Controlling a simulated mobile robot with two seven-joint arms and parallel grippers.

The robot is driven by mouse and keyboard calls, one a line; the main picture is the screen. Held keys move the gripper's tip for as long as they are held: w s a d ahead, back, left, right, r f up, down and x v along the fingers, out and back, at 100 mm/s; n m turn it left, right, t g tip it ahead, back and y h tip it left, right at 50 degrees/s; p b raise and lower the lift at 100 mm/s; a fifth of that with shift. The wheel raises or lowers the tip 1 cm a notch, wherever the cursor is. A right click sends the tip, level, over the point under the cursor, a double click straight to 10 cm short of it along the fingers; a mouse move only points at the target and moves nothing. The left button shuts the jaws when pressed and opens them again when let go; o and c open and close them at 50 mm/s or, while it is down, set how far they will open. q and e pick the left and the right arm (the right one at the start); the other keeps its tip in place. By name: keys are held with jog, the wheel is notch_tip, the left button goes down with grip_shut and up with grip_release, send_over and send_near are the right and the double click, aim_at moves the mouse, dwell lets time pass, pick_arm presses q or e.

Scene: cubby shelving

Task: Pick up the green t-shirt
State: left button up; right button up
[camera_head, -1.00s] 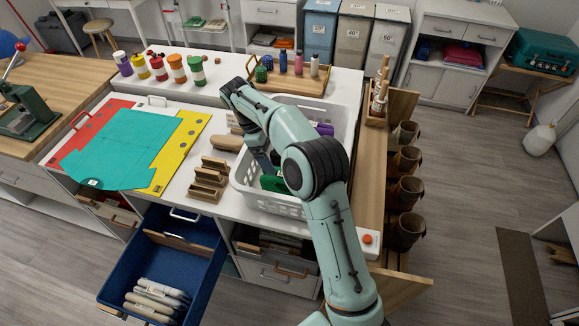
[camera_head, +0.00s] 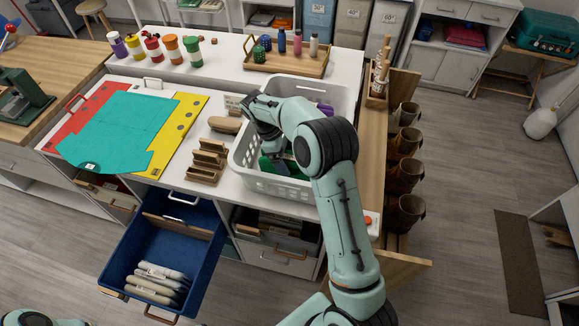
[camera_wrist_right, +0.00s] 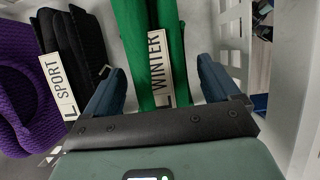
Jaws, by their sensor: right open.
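A folded green garment (camera_head: 285,168) lies in the white basket, partly hidden by my right arm. In the right wrist view it is a green fabric roll (camera_wrist_right: 180,62) with a white label reading "WINTER". My right gripper (camera_wrist_right: 160,82) is open, its two blue fingers on either side of the green fabric. In the head view this gripper (camera_head: 275,150) reaches down into the basket and is partly hidden. A teal-green t-shirt (camera_head: 118,128) lies flat on the red and yellow folding board. My left gripper is not in view.
The white basket's slatted wall (camera_head: 275,187) surrounds the garments. A black garment (camera_wrist_right: 80,55) labelled "SPORT" and a purple one (camera_wrist_right: 18,95) lie beside the green one. Wooden holders (camera_head: 207,162) stand left of the basket. A blue drawer (camera_head: 170,232) is open below the counter.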

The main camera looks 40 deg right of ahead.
jog(key=shift+x, duration=1.2)
jog(key=c, duration=1.1)
jog(key=shift+r, duration=0.1)
jog(key=shift+c, duration=0.2)
